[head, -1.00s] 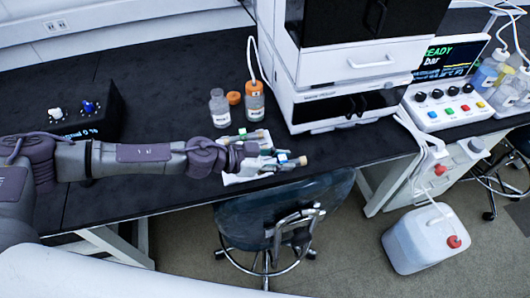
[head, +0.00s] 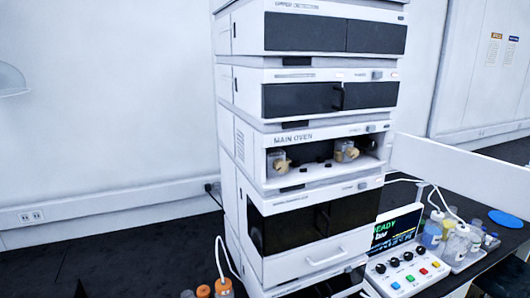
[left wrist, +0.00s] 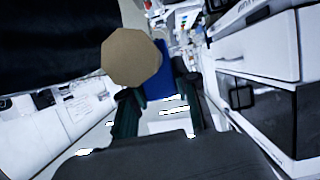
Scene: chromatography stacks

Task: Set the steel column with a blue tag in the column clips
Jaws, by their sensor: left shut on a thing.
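In the left wrist view my left gripper (left wrist: 158,92) is shut on the steel column, seen nearly end-on. Its tan end cap (left wrist: 132,57) faces the camera, and its blue tag (left wrist: 160,84) shows between the fingers. The rest of the column is hidden. In the head view the main oven (head: 328,156) stands open in the instrument stack. Small dark pieces (head: 322,167) on its floor may be the column clips, but they are too small to be sure. Neither gripper shows in the head view.
The open oven door (head: 460,168) sticks out to the right. Two tan-and-clear fittings (head: 280,161) (head: 346,152) sit inside the oven. A control box (head: 405,265) and bottles (head: 448,240) stand at lower right. Orange-capped bottles (head: 224,287) stand at lower left.

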